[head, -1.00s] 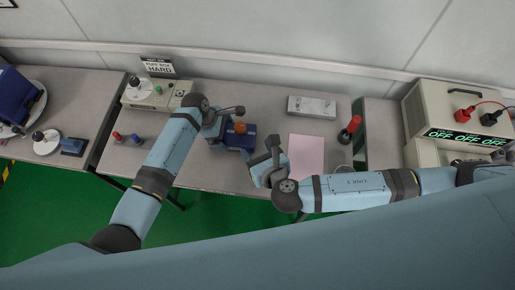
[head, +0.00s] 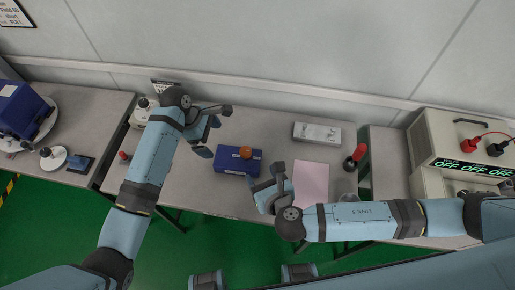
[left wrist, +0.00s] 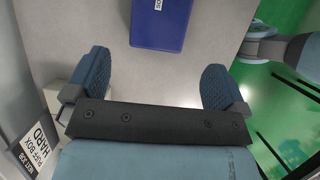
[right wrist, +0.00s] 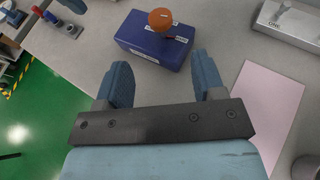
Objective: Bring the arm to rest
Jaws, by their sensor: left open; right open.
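My left gripper (head: 208,135) is open and empty above the bench, to the left of a blue box with an orange knob (head: 238,161). In the left wrist view its two fingers (left wrist: 158,88) stand wide apart, with part of the blue box (left wrist: 160,22) beyond them. My right gripper (head: 265,182) is open and empty near the bench's front edge, between the blue box and a pink sheet (head: 311,186). In the right wrist view its fingers (right wrist: 164,80) are apart, and the blue box (right wrist: 150,42) lies beyond them, not touched.
A grey metal block (head: 317,134) and a red-handled tool (head: 355,156) are on the bench. A beige instrument with "OFF" displays (head: 445,140) stands right. A blue device on a round plate (head: 22,112) stands left. My left arm partly hides the "PUFF BOX HARD" sign (left wrist: 35,145).

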